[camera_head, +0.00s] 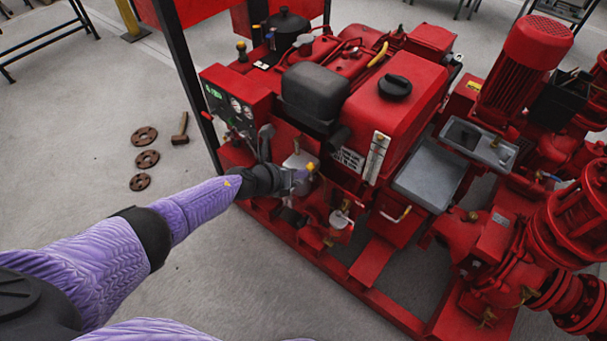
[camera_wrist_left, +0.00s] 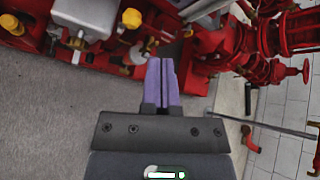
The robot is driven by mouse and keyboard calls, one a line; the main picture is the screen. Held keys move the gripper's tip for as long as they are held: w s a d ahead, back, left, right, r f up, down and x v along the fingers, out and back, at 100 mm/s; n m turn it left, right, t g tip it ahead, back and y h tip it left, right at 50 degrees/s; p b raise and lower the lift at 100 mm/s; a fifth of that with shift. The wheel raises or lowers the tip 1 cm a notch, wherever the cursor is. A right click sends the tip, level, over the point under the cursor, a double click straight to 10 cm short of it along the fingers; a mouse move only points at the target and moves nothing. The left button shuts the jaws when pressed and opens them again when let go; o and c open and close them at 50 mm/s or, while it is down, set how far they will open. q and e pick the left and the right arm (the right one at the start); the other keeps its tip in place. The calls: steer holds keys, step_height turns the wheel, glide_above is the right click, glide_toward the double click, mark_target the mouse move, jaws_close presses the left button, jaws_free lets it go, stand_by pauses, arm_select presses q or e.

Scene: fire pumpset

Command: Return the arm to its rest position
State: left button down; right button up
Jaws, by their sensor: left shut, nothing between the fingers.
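My left arm comes in from the left in the head view, in a purple sleeve. My left gripper (camera_head: 302,180) is stretched out in front of the red fire pumpset (camera_head: 410,105), near its small metal canisters. It hides part of what lies behind it there. In the left wrist view the gripper's two purple fingers (camera_wrist_left: 161,85) are together and hold nothing. They point at the lower edge of the red frame, with bare floor close by. I cannot tell from the head view whether the gripper touches the pumpset. My right gripper is not in view.
A control panel (camera_head: 235,110) with gauges is on the pumpset's left end. A large red pump (camera_head: 565,235) stands at the right. Several brown discs (camera_head: 147,159) and a hammer (camera_head: 180,130) lie on the floor at the left. The grey floor (camera_head: 90,120) left of the pumpset is mostly free.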

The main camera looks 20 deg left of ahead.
arm_select(q)
steer(key=shift+s+a+r+p, duration=0.1)
steer(key=shift+a+r+p, duration=0.1)
steer(key=shift+r, duration=0.25)
steer(key=shift+s+a+r+p, duration=0.1)
steer(key=shift+r+p, duration=0.05)
steer(key=shift+r, duration=0.25)
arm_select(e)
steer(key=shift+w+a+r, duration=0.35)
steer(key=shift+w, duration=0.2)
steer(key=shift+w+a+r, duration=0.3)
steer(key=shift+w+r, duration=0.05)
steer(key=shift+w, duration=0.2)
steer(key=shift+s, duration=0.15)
